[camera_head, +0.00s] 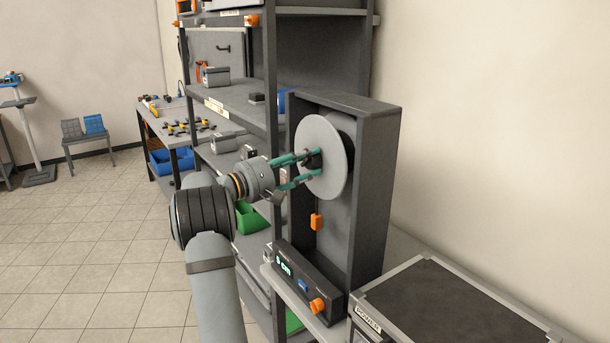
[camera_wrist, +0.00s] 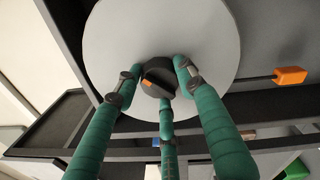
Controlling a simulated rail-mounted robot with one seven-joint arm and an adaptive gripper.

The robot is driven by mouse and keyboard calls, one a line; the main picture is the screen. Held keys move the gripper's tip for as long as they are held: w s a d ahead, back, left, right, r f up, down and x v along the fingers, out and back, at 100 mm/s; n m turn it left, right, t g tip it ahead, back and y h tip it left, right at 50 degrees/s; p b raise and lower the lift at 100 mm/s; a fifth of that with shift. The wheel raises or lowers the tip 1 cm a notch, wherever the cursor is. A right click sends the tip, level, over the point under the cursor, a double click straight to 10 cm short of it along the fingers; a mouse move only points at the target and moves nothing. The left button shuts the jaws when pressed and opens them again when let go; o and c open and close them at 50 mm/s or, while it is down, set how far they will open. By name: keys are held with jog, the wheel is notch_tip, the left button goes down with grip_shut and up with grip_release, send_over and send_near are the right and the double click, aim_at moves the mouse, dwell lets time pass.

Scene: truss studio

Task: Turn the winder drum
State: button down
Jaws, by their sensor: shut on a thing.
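The winder drum (camera_head: 322,132) is a pale grey round disc on the open side of a tall dark grey housing (camera_head: 374,190). In the wrist view the disc (camera_wrist: 165,30) fills the upper middle. A dark knob (camera_wrist: 158,77) with a small orange mark sits at its centre. My gripper (camera_head: 311,160) has teal fingers and is shut on this knob; the fingertips (camera_wrist: 158,80) surround it. In the head view my fingers partly hide the knob. Below, a control box (camera_head: 303,280) has a lit display reading in cm; its digit is hard to read.
An orange tab (camera_head: 316,221) hangs below the drum, inside the housing. A black-topped case (camera_head: 440,308) stands at the front right. Dark shelves (camera_head: 240,100) and a green bin (camera_head: 250,218) lie behind my arm. The tiled floor (camera_head: 85,240) at left is clear.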

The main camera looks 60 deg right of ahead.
jog(key=shift+r+m, duration=0.2)
jog(key=shift+m, duration=0.1)
jog(key=c, duration=1.2)
grip_release()
jog(key=shift+s, duration=0.15)
jog(key=shift+o, duration=0.6)
jog(key=shift+f, duration=0.15)
jog(key=shift+a, duration=0.15)
jog(key=v, duration=1.1)
jog(key=shift+w+a, duration=0.3)
jog(key=shift+a, duration=0.05)
jog(key=shift+d, duration=0.1)
